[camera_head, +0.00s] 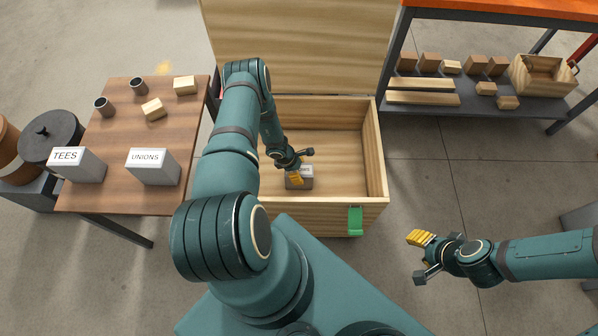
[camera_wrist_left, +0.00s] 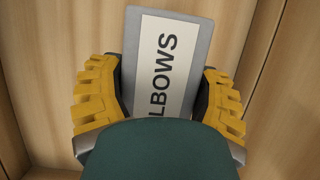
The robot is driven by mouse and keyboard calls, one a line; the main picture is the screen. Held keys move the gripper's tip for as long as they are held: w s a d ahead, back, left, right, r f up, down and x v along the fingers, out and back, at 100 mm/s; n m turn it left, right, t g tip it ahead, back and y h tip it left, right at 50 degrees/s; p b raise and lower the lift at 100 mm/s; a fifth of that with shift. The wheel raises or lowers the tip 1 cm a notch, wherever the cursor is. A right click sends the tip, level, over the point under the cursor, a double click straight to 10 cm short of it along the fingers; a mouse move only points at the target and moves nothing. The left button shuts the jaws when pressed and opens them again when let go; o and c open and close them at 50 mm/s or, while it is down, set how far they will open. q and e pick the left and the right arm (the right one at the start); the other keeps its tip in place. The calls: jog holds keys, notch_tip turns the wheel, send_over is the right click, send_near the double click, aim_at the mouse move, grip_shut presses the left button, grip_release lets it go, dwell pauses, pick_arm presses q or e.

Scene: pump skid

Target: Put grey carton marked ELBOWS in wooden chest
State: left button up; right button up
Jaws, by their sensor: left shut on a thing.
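The grey carton marked ELBOWS (camera_head: 300,183) is inside the open wooden chest (camera_head: 376,150), near its front wall. My left gripper (camera_head: 296,172) reaches down into the chest and is shut on the carton. In the left wrist view the yellow fingers of the gripper (camera_wrist_left: 160,100) press both sides of the carton (camera_wrist_left: 165,60), and its label reads partly "LBOWS". I cannot tell whether the carton touches the chest floor. My right gripper (camera_head: 424,258) is over the floor at the right, away from the chest; its yellow finger and other finger appear apart, with nothing between them.
A wooden table (camera_head: 115,130) at the left holds the TEES carton (camera_head: 77,165), the UNIONS carton (camera_head: 153,167), dark cups and small blocks. The chest lid (camera_head: 300,45) stands open at the back. A shelf (camera_head: 480,100) with blocks stands at the right.

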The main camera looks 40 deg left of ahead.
pick_arm(q)
jog(key=shift+r, duration=0.15)
jog(key=o, duration=1.3)
jog(key=p+v, duration=0.4)
jog(key=v, duration=0.8)
jog(key=s+d+r+m, duration=0.1)
jog(key=d+r+m, duration=0.6)
jog(key=d+m, duration=0.1)
jog(key=s+d+r+m, duration=0.2)
jog(key=d+r+m, duration=0.5)
jog(key=d, duration=0.4)
jog(key=s+d+r+m+g, duration=0.1)
jog(key=s+d+r+m, duration=0.1)
jog(key=d+r+m, duration=0.5)
jog(key=d+m, duration=0.2)
jog(key=d, duration=0.1)
jog(key=shift+d, duration=0.25)
